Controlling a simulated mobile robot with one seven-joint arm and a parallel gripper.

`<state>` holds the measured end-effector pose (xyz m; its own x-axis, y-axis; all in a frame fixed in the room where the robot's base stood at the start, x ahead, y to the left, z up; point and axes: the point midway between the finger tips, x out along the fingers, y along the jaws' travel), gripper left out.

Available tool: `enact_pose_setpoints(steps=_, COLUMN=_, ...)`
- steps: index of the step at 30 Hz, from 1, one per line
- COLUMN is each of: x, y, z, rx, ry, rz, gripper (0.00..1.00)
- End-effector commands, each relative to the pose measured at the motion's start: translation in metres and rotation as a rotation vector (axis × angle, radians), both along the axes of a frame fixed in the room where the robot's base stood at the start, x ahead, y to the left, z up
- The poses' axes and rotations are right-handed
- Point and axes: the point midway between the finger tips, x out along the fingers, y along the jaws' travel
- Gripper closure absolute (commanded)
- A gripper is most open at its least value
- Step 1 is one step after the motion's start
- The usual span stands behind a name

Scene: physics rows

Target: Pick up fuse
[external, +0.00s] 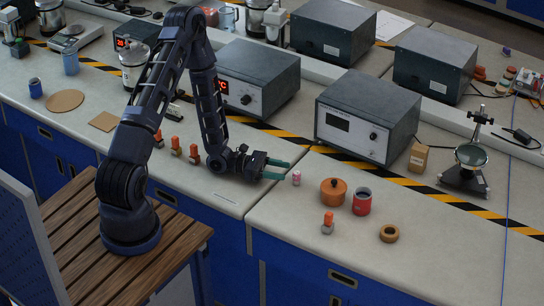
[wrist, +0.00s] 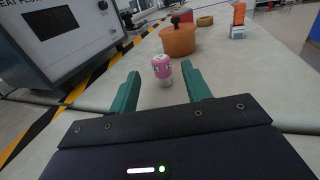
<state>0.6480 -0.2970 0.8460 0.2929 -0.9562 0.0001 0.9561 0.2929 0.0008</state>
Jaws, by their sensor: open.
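A small pink-and-white cylinder (external: 296,178), which looks like the fuse, stands upright on the grey bench. In the wrist view the pink cylinder (wrist: 162,68) has a pale, clear-looking lower part and sits straight ahead, just beyond the fingertips and roughly between their lines. My gripper (external: 282,170) is open and empty, low over the bench, with its green fingers pointing at the cylinder. The fingers do not appear to touch it.
Beyond the cylinder are an orange lidded pot (external: 333,191), a red can (external: 362,202), an orange-and-grey piece (external: 328,223) and a brown ring (external: 389,233). A grey instrument box (external: 352,115) stands behind. Bare bench lies in front of the cylinder.

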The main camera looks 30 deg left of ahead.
Motion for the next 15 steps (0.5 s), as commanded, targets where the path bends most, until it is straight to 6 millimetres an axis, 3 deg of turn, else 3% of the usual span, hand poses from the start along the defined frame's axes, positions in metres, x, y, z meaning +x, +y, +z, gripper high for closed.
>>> enact_pose_setpoints(steps=9, x=0.005, y=-0.016, z=0.000, rx=0.001, ry=0.000, rz=-0.001, gripper=0.52)
enact_pose_setpoints(steps=15, x=0.011, y=-0.040, z=0.000, rx=0.000, ry=0.000, rz=-0.003, gripper=0.52)
